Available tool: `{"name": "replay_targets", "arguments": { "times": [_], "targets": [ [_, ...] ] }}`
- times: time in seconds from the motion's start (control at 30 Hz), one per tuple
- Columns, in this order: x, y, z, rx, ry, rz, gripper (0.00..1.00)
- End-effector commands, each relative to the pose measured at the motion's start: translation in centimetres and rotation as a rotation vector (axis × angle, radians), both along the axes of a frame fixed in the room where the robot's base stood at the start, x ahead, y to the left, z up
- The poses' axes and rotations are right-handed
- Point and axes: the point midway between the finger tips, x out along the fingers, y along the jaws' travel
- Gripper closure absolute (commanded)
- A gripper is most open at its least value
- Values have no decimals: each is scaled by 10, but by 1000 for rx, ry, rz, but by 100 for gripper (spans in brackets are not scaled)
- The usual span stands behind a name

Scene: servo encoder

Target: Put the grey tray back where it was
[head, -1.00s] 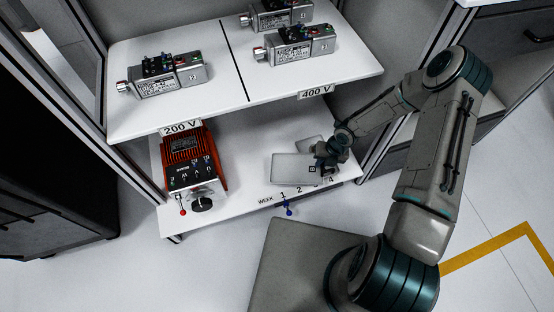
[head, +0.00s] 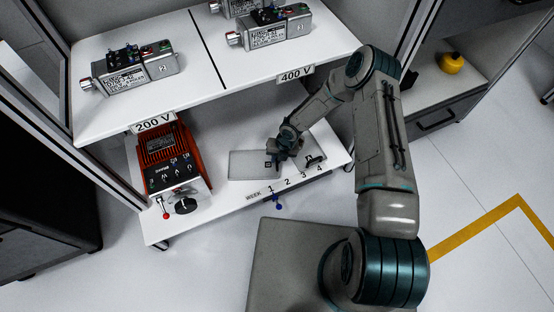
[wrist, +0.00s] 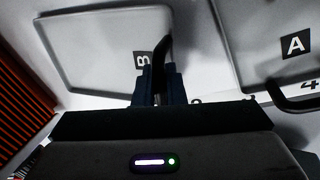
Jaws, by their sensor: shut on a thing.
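A flat grey tray marked B (head: 248,166) is over the lower shelf, between the red unit and the week numbers. It also shows in the wrist view (wrist: 95,50). My gripper (head: 275,160) is shut on its dark handle at the tray's right end; the fingers (wrist: 157,85) hide part of the handle. I cannot tell whether the tray touches the shelf. A second grey tray, marked A (wrist: 270,25), lies to the right in the wrist view, apart from tray B. Its dark handle shows by weeks 3 and 4 in the head view (head: 315,161).
The red unit (head: 168,150) stands on the lower shelf (head: 225,198) left of tray B. The upper shelf (head: 195,75), bearing several grey devices, overhangs from above.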

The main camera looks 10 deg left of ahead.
Motion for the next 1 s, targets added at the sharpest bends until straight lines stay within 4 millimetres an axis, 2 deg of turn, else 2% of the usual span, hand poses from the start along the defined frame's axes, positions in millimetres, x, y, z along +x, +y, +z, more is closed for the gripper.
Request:
{"name": "replay_targets", "arguments": {
  "times": [0.3, 0.33, 0.4, 0.73, 0.87, 1.0],
  "targets": [
    [0, 0, -4, 0, -1, 1, 100],
    [0, 0, -3, -1, 0, 1, 82],
    [0, 0, -3, -1, 0, 1, 68],
    [0, -1, 1, -1, -1, 1, 68],
    [2, -5, 19, 1, -4, -1, 68],
    [3, -12, 49, 0, -3, -2, 68]
  ]
}}
